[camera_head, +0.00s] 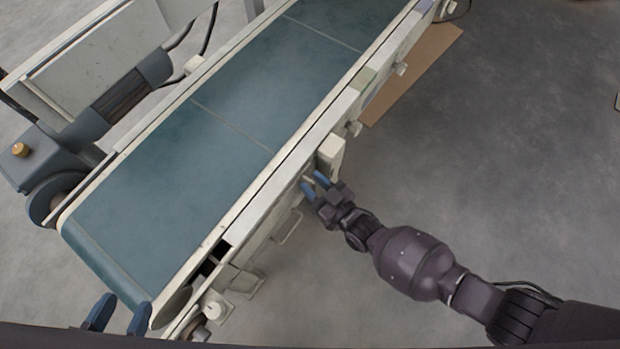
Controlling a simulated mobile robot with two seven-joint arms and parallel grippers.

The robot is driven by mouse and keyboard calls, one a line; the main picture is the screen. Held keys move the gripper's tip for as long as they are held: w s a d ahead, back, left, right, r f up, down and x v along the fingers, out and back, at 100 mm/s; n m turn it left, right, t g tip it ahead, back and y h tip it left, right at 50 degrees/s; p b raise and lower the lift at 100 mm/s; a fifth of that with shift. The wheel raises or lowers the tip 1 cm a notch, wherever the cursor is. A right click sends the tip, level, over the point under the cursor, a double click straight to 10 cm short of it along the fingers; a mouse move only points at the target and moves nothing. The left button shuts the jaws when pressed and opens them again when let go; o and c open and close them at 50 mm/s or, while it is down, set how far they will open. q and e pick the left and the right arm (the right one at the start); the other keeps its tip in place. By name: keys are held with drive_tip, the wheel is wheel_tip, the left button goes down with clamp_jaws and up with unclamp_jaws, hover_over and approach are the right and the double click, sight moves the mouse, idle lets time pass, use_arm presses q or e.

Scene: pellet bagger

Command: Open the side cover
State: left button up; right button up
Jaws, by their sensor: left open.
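The conveyor's pale side panel (262,238) runs along the right side of the belt and carries a small bar handle (288,227); I take it for the side cover, but its edges are hard to make out. It looks closed. My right gripper (315,184) is at the panel's upper edge, just below a cream box (331,155). Its blue fingers are apart; whether they touch the pale part between them I cannot tell. My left gripper (119,315) is open and empty at the bottom left, by the near end of the belt, its base out of frame.
The teal conveyor belt (185,165) fills the middle. A dark motor (130,90) and a roller housing stand on its left. Several knobs (353,129) stick out along the right rail. A brown board (415,72) lies on the floor; the grey floor at right is clear.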

clamp_jaws()
drive_tip(key=shift+d, duration=0.15)
